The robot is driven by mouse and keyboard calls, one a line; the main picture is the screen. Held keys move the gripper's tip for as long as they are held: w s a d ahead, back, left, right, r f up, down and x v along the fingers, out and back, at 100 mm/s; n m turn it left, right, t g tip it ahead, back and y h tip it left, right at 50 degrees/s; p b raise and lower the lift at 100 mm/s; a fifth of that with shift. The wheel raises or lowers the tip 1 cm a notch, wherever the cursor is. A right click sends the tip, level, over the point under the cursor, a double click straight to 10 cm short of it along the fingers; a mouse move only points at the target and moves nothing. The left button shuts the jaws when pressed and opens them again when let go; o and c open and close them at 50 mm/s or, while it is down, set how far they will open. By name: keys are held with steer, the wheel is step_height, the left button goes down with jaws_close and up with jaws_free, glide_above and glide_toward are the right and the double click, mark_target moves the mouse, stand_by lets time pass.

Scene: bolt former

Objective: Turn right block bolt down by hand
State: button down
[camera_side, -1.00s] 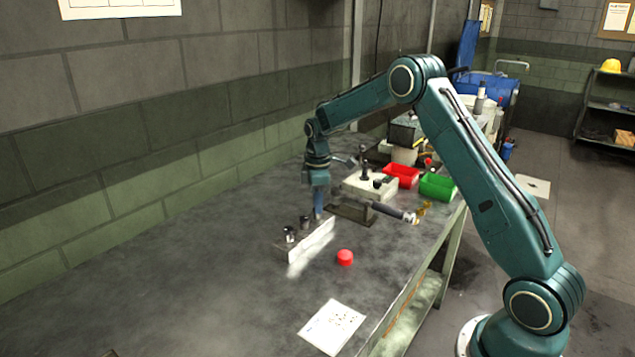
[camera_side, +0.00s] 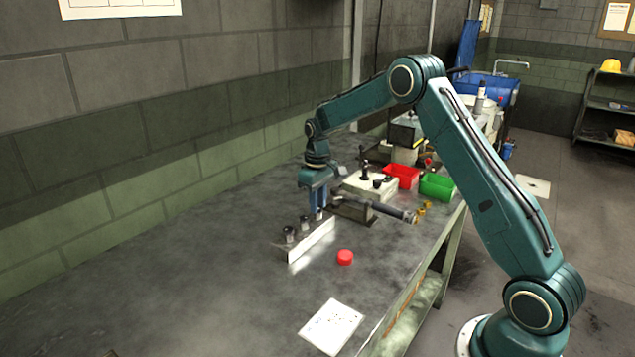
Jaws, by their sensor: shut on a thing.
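The metal block (camera_side: 312,242) lies on the bench with a row of dark bolts along its top. The left bolt (camera_side: 289,234) and the middle bolt (camera_side: 304,222) stand upright in it, free of my gripper. My gripper (camera_side: 318,212) points down over the right end of the block and is shut on the right block bolt. The fingers hide most of that bolt, so how deep it sits cannot be told.
A grey fixture with a cylindrical handle (camera_side: 392,211) stands close behind and right of the block. A red cap (camera_side: 345,257) and a paper sheet (camera_side: 331,327) lie in front. Red (camera_side: 401,177) and green bins (camera_side: 437,187) stand farther back. The bench's left side is clear.

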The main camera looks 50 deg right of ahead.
steer(key=m, duration=1.1)
steer(key=shift+r, duration=0.1)
steer(key=m, duration=0.3)
steer(key=shift+m, duration=0.4)
steer(key=m, duration=1)
steer(key=shift+r, duration=0.1)
steer(key=shift+w, duration=0.1)
steer(key=c, duration=1.3)
jaws_free()
steer(key=shift+o, duration=0.3)
